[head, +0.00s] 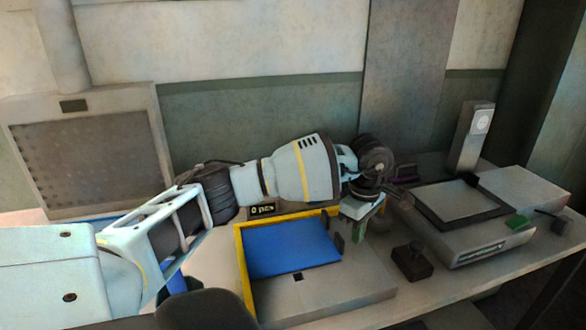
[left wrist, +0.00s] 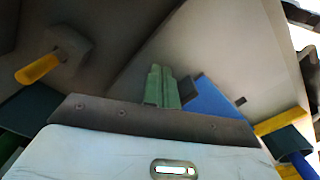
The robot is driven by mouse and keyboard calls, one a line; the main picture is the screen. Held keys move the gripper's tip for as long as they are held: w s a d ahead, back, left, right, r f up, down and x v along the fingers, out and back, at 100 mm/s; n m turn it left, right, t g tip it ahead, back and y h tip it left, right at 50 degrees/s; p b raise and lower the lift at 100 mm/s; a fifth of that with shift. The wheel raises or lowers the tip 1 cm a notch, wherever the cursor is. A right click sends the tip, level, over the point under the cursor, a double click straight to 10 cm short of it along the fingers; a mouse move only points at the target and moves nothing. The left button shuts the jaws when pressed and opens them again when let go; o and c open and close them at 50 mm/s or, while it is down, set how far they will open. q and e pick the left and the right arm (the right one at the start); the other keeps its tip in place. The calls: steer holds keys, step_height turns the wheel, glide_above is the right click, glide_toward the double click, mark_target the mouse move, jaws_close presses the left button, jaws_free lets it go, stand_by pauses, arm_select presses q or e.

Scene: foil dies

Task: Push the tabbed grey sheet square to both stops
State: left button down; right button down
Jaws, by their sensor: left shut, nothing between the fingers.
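The grey sheet (head: 335,286) lies in the front part of a blue bed (head: 285,245), with a small dark tab (head: 298,277) at its back edge, next to the blue. Yellow stop strips (head: 242,262) run along the bed's left and back sides. Blue shows between the sheet and the back strip. My left gripper (head: 366,221) is shut and empty above the bed's right back corner. Its green fingers (left wrist: 162,87) are together in the left wrist view, where the tab (left wrist: 240,101) also shows. Whether they touch the sheet is unclear. My right gripper is not in view.
A small display (head: 262,208) stands behind the bed. A dark block with a knob (head: 412,262) stands to its right. Further right is a machine with a dark frame (head: 462,203) and an upright post (head: 471,140). A grey panel (head: 90,150) stands at back left.

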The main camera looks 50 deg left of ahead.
arm_select(q)
steer(key=shift+s+a, duration=0.1)
steer(key=shift+s, duration=0.15)
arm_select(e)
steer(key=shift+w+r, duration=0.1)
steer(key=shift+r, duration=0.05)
arm_select(q)
steer(key=shift+s+a+p, duration=0.25)
steer(key=shift+s+p, duration=0.05)
steer(key=shift+s, duration=0.25)
steer(key=shift+s+a+p, duration=0.2)
steer(key=shift+s+p, duration=0.05)
steer(key=shift+s, duration=0.25)
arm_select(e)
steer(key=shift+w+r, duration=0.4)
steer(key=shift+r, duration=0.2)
arm_select(q)
steer(key=shift+s+a, duration=0.1)
steer(key=shift+s, duration=0.1)
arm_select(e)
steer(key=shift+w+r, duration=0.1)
arm_select(q)
steer(key=shift+w, duration=0.25)
steer(key=shift+w+d, duration=0.25)
steer(key=shift+w, duration=0.1)
steer(key=shift+r, duration=0.1)
